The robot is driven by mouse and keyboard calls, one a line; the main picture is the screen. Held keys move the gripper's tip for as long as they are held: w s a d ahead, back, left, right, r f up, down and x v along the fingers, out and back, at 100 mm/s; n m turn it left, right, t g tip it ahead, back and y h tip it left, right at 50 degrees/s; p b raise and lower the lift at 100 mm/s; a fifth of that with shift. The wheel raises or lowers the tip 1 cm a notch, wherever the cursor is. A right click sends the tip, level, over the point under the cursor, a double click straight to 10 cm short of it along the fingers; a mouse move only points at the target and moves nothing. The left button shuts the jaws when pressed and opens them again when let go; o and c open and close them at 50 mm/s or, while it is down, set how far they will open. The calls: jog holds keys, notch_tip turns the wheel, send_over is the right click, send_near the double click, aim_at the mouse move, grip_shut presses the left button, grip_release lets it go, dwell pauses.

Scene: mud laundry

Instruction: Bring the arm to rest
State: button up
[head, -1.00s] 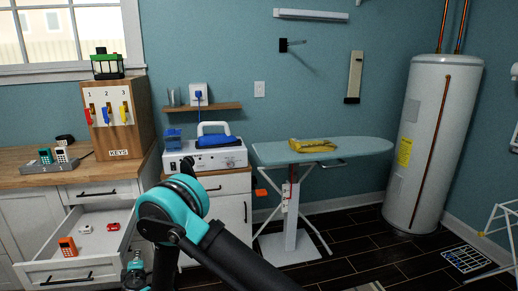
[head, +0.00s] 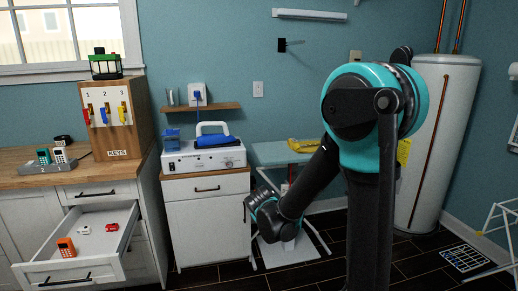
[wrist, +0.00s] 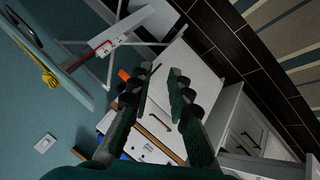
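My arm (head: 372,125), dark with teal joints, stands folded in the right half of the head view, its elbow raised and its forearm slanting down to the left. My gripper (wrist: 155,88) shows in the wrist view with its two dark fingers apart and nothing between them. It points toward the white cabinet and the ironing board's stand, apart from both as far as I can tell. In the head view the gripper's fingers are not clearly visible at the lower end of the arm.
The ironing board (head: 270,153) with a yellow cloth (head: 304,145) is partly behind my arm. A drawer (head: 85,240) stands open at left. The water heater (head: 435,150) and a drying rack (head: 500,238) are at right.

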jog(key=s+d+f+m+g, duration=0.1)
jog(key=s+d+m+g, duration=0.1)
jog(key=s+d, duration=0.6)
jog(key=s+d+f+m+g+y, duration=0.1)
jog(key=s+d+m, duration=0.4)
jog(key=s, duration=0.9)
jog(key=d, duration=0.3)
jog(key=shift+s+f+m+g, duration=0.3)
jog(key=shift+f+g, duration=0.05)
jog(key=shift+g, duration=0.05)
